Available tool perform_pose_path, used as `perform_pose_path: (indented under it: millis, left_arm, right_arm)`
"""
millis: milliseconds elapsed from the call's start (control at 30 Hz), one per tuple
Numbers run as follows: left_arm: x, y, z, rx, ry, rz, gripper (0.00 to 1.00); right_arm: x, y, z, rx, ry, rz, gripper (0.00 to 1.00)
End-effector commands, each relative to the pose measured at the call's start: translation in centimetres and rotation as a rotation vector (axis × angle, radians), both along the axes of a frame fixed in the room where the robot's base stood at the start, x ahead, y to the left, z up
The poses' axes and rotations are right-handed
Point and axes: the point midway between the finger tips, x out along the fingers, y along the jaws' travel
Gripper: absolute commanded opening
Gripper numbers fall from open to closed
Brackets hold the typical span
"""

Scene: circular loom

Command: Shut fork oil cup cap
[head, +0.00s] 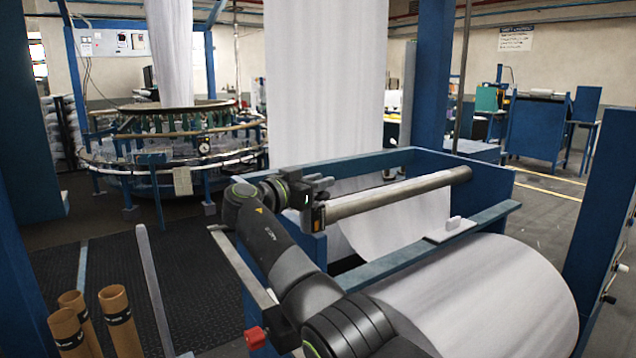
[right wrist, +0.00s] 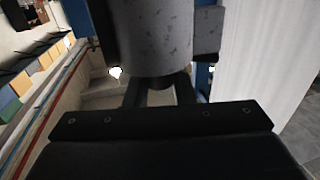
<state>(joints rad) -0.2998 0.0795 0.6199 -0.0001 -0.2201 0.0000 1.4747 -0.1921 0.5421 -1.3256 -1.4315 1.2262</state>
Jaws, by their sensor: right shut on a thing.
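My right gripper (head: 322,186) is at the near left end of the grey roller (head: 400,194), beside a small dark block with a yellow label (head: 319,216). In the right wrist view, my two dark fingers (right wrist: 160,92) reach up to a grey, speckled, round-sided part (right wrist: 162,38) and are shut on it or on something at its lower edge. The exact grip is hidden. I cannot make out the oil cup, its cap or the fork as separate things. My left gripper is not in view.
A large fabric roll (head: 490,300) is in front. The circular loom (head: 170,150) stands behind left. Brown tubes (head: 120,320) stand at the lower left. Dark floor mat (head: 110,270) is open.

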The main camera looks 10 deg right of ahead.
Motion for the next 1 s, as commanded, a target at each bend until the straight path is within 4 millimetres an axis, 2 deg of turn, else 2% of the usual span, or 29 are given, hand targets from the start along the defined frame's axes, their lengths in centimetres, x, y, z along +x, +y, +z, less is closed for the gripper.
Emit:
perform_pose_path:
  millis: [967, 1000]
  left_arm:
    - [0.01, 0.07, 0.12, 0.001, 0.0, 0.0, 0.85]
    - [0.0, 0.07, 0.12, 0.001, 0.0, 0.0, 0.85]
  right_arm:
    - [-0.03, 0.08, -0.23, 0.002, 0.004, -0.056, 0.0]
    - [-0.03, 0.08, -0.23, 0.002, 0.004, -0.056, 0.25]
